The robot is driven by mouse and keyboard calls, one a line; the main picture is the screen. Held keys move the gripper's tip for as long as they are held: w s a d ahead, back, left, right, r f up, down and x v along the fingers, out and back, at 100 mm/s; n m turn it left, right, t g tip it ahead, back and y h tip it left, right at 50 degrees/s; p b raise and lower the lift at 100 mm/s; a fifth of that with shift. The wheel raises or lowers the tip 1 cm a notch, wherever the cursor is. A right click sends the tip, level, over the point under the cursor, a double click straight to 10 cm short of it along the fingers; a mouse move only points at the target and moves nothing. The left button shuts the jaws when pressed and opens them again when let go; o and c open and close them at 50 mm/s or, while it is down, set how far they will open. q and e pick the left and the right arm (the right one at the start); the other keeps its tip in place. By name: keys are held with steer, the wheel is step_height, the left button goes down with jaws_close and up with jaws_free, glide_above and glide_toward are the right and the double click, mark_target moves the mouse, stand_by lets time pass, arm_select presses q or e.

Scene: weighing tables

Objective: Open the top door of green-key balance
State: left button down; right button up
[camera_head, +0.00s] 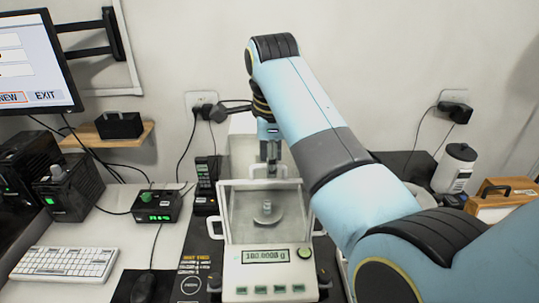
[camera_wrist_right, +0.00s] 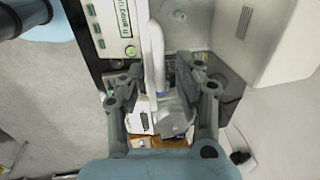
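The balance (camera_head: 270,258) stands at the lower middle of the head view, with pale green keys and a lit display on its front. Its glass chamber holds a small metal weight (camera_head: 267,212) on the pan. The top door's grey handle (camera_head: 254,170) is at the chamber's rear upper edge. My right gripper (camera_head: 270,158) points down at that handle. In the wrist view my right gripper (camera_wrist_right: 160,82) has its fingers wide apart, with a white bar (camera_wrist_right: 153,50) between them, apparently not pinched. Contact is unclear. My left gripper is out of view.
A black box with a green knob (camera_head: 157,205), a phone-like handset (camera_head: 206,186), a keyboard (camera_head: 65,264) and a mouse (camera_head: 144,287) lie left of the balance. A white canister (camera_head: 455,166) and a wooden case (camera_head: 500,198) stand at the right. A monitor (camera_head: 35,60) hangs upper left.

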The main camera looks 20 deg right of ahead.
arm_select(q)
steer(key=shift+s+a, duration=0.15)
arm_select(e)
steer(key=shift+c, duration=1)
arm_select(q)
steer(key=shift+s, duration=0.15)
arm_select(e)
jaws_close()
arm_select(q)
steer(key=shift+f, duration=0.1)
arm_select(e)
steer(key=shift+w, duration=0.1)
